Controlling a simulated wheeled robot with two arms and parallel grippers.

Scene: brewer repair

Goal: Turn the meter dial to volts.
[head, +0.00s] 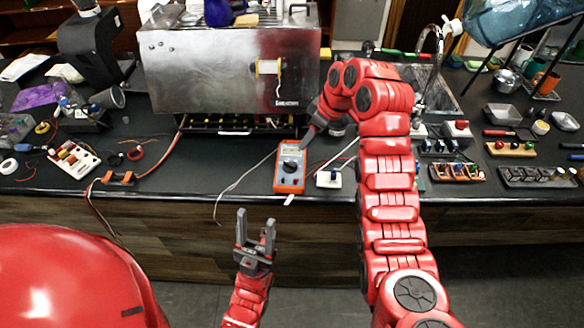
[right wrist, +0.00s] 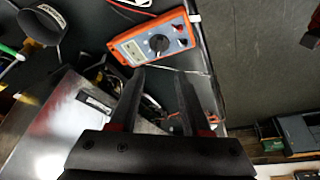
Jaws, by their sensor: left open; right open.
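The orange meter (head: 289,182) lies on the black counter near its front edge, with a pale display at its top and a dark dial (head: 290,167) in its middle. In the right wrist view the meter (right wrist: 128,50) is beyond the fingertips, with its round dial (right wrist: 158,43) showing. The dial's setting is too small to read. My right gripper (right wrist: 162,76) is open and empty, apart from the dial. In the head view it is just above and right of the meter, partly hidden by its arm. My left gripper (head: 256,228) is open and empty, in front of the counter.
A large steel brewer (head: 215,75) stands behind the meter. A small white block with a red button (head: 328,179) sits just right of the meter. A grey cable (head: 240,181) runs left of it. A terminal board (head: 73,159) and trays of parts (head: 457,172) lie farther out.

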